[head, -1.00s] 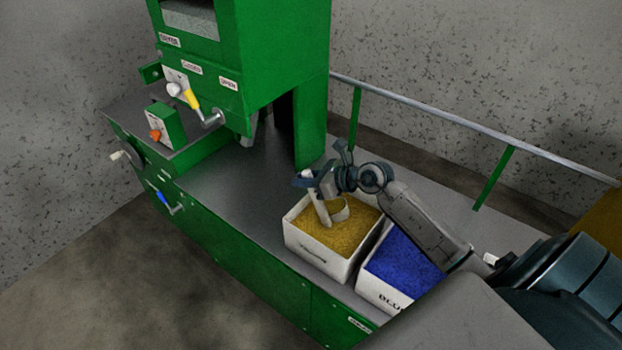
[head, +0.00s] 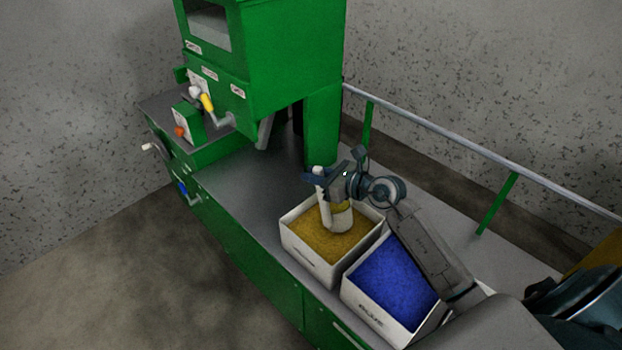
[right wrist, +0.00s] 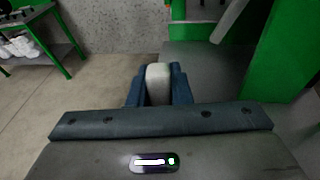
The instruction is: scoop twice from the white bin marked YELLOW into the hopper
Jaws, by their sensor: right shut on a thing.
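The white bin with yellow granules (head: 305,258) stands on the grey deck of the green machine. My right gripper (head: 318,177) is above this bin, shut on the upright handle of a white scoop (head: 337,218). The scoop's cup is at the bin's right back part, over or just at the granules, and some yellow shows at its mouth. In the right wrist view the pale handle end (right wrist: 158,82) sits between the blue fingers. The hopper (head: 208,25) is the opening high on the green machine, at the upper left. My left gripper is not in view.
A white bin marked BLUE (head: 372,325) with blue granules stands to the right, below my right forearm. A yellow-handled lever (head: 207,103) and an orange knob (head: 180,132) are on the machine's front. A grey rail (head: 430,123) runs behind the bins. The deck left of the bins is clear.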

